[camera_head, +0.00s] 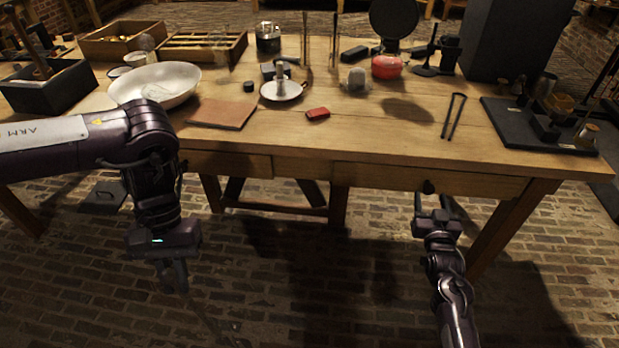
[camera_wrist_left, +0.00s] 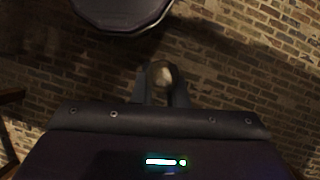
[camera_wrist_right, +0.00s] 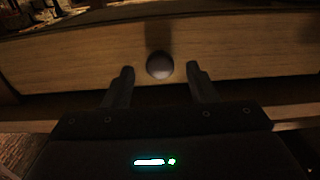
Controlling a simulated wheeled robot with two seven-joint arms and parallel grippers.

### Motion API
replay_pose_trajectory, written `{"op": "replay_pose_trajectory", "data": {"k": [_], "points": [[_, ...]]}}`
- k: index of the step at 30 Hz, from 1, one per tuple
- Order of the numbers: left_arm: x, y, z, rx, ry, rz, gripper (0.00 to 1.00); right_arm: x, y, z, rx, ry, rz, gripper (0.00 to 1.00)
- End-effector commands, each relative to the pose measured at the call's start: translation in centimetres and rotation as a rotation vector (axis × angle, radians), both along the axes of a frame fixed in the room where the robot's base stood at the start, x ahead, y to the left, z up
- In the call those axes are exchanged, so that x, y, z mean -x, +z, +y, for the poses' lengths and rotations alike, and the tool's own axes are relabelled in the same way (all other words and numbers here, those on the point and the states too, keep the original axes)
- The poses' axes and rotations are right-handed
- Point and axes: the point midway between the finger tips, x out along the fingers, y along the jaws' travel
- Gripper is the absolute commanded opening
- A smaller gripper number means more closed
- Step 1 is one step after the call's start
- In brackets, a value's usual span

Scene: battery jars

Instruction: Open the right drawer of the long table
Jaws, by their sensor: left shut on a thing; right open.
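The long table (camera_head: 300,150) has a wide right drawer (camera_head: 380,178) in its front, which looks flush and closed. A dark round knob (camera_head: 428,187) sits on the drawer front; it also shows in the right wrist view (camera_wrist_right: 160,65). My right gripper (camera_head: 432,203) is open just in front of the drawer. In the right wrist view its fingertips (camera_wrist_right: 160,72) stand on either side of the knob, with gaps. My left gripper (camera_head: 172,275) points down in front of the table, shut on a pale, round-ended thing (camera_wrist_left: 162,74); the rest of it is unclear.
A white bowl (camera_head: 155,84), a brown mat (camera_head: 222,114), a red block (camera_head: 318,114) and a dark tray (camera_head: 520,125) with fittings lie on the tabletop. A table leg (camera_head: 510,225) stands right of my right gripper. Brick floor is open in front.

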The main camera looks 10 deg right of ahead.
Motion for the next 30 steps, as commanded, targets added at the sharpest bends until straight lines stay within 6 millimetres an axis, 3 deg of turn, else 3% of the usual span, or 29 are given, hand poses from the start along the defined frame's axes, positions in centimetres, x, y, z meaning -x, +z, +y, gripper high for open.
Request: {"op": "replay_pose_trajectory", "data": {"k": [6,15,27,30], "points": [[0.0,-0.3,0.0,0.000,0.000,0.000,0.00,-1.7,0.0,-0.4,0.000,0.000,0.000,0.52],[0.0,-0.3,0.0,0.000,0.000,0.000,0.00,-1.8,0.0,-0.4,0.000,0.000,0.001,0.51],[0.0,-0.3,0.0,0.000,0.000,0.000,0.00,-1.8,0.0,-0.4,0.000,0.000,0.001,0.00],[0.0,-0.3,0.0,0.000,0.000,0.000,0.00,-1.8,0.0,-0.4,0.000,0.000,0.001,0.00]]}}
